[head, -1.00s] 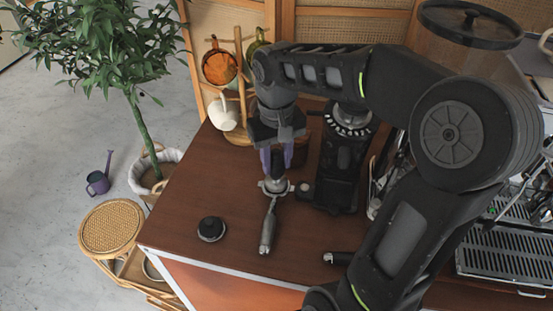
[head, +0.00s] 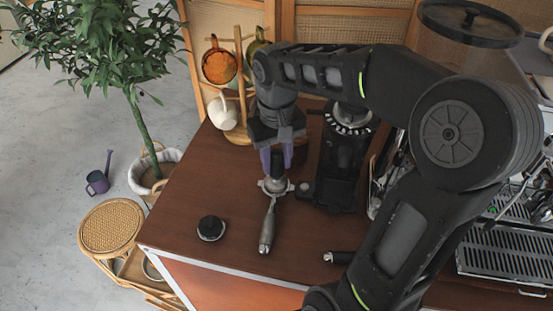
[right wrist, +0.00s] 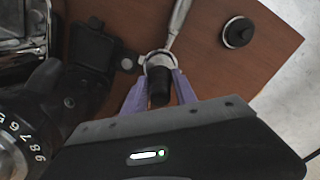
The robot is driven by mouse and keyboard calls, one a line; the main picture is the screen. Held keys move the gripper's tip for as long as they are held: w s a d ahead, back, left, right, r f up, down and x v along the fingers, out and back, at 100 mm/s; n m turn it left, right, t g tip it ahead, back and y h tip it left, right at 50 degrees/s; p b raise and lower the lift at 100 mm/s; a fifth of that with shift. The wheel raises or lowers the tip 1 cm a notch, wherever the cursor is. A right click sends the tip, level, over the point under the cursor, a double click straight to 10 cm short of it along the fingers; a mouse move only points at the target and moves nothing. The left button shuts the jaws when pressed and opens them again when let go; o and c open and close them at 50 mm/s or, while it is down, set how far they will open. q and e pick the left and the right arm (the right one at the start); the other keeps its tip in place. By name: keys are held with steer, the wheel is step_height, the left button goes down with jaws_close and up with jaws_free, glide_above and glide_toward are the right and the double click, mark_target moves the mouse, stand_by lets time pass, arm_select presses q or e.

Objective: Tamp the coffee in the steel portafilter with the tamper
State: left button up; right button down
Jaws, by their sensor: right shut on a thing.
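The steel portafilter (head: 268,222) lies on the brown counter with its handle toward the front edge. Its basket ring also shows in the right wrist view (right wrist: 160,58). My right gripper (head: 276,158) points down over the basket, its purple fingers shut on the tamper (right wrist: 158,88). The tamper's dark handle stands upright between the fingers, and its lower end is at the basket. I cannot tell how deep it sits, and the coffee is hidden. My left gripper is not in view.
A round black puck-like tool (head: 211,228) stands left of the portafilter. The black grinder (head: 340,165) stands close on the right. A mug rack (head: 241,90) is behind, and the espresso machine (head: 510,235) is at far right.

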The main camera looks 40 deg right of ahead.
mark_target(276, 152)
steer(key=shift+f+b, duration=0.55)
steer(key=shift+f, duration=0.25)
stand_by(0.9)
steer(key=shift+r, duration=0.2)
steer(key=shift+r+p, duration=1.2)
steer(key=shift+r, duration=0.2)
steer(key=shift+r, duration=0.1)
step_height(276, 152, up, 3)
steer(key=shift+r+p, duration=0.1)
steer(key=shift+p, duration=1.15)
steer(key=shift+r+p, duration=0.3)
steer(key=shift+r, duration=0.5)
